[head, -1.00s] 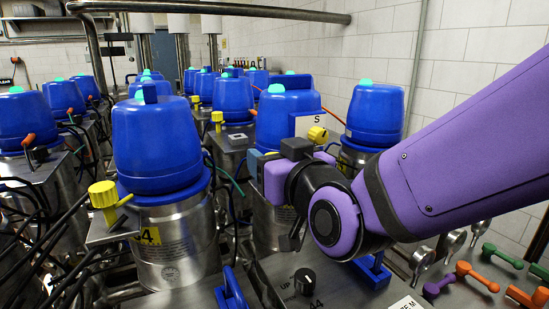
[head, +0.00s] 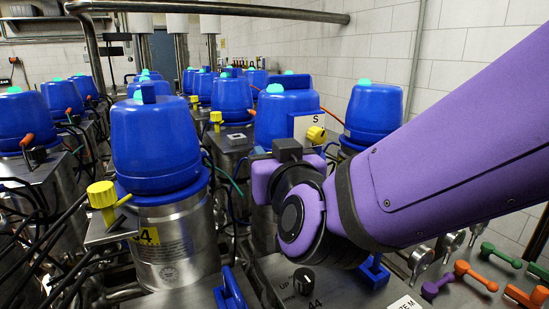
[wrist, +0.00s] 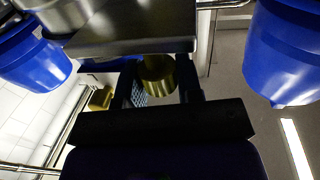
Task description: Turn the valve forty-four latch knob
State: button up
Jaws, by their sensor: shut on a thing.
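In the wrist view, my gripper (wrist: 158,88) is shut on a brass-yellow round knob (wrist: 158,68), one dark finger on each side of it. The knob sits below a metal plate edge (wrist: 130,30). In the head view, my purple gripper body (head: 264,182) is at the middle, in front of a steel canister with a blue cap (head: 283,105); its fingertips and the held knob are hidden. I cannot read a valve number on the held knob. A panel (head: 275,270) at the bottom carries a black knob (head: 304,280) beside "UP" and a partly visible "44".
A blue-capped canister (head: 155,140) with a yellow knob (head: 102,194) stands close on the left. Another blue cap (head: 374,112) is right of my gripper. Colored lever handles (head: 476,275) are at lower right. Cables and pipes crowd the left; the tiled wall bounds the right.

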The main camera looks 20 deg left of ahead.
jog(key=shift+r+m+t+h, duration=0.1)
jog(key=shift+m+t+h, duration=0.3)
jog(key=shift+m+h, duration=0.1)
jog(key=o, duration=0.9)
jog(key=v, duration=1)
jog(key=shift+s+d, duration=0.25)
jog(key=shift+s, duration=0.1)
